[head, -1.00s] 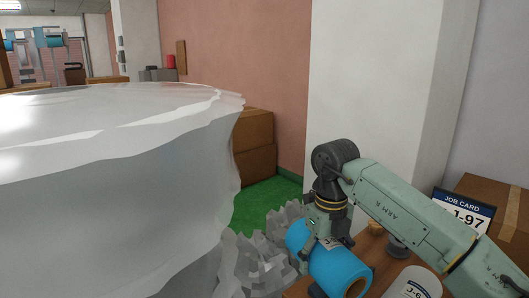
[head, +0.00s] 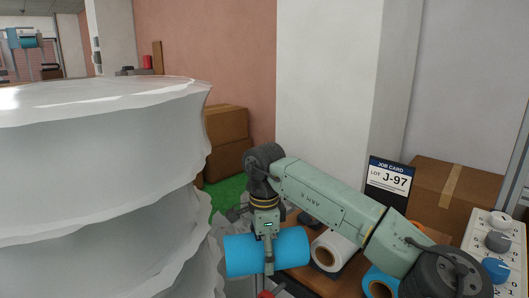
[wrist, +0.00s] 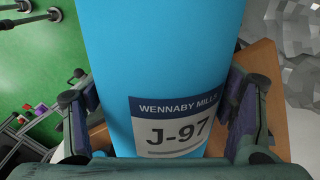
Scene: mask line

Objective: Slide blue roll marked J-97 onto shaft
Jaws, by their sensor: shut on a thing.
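The blue roll marked J-97 (head: 292,249) is held by my gripper (head: 268,262), above the front left edge of the brown table. It lies roughly level, sideways in the head view. In the wrist view the roll (wrist: 160,50) fills the space between my two fingers (wrist: 165,115), and its white label reads WENNABY MILLS J-97. My gripper is shut on the roll. I cannot make out the shaft for certain in either view.
A large whitish ribbed mass (head: 90,190) fills the left foreground. A white roll (head: 333,250), another blue roll (head: 380,284), a J-97 job card (head: 390,182), a cardboard box (head: 447,195) and a knob panel (head: 490,250) stand right. Green floor (head: 228,191) shows behind.

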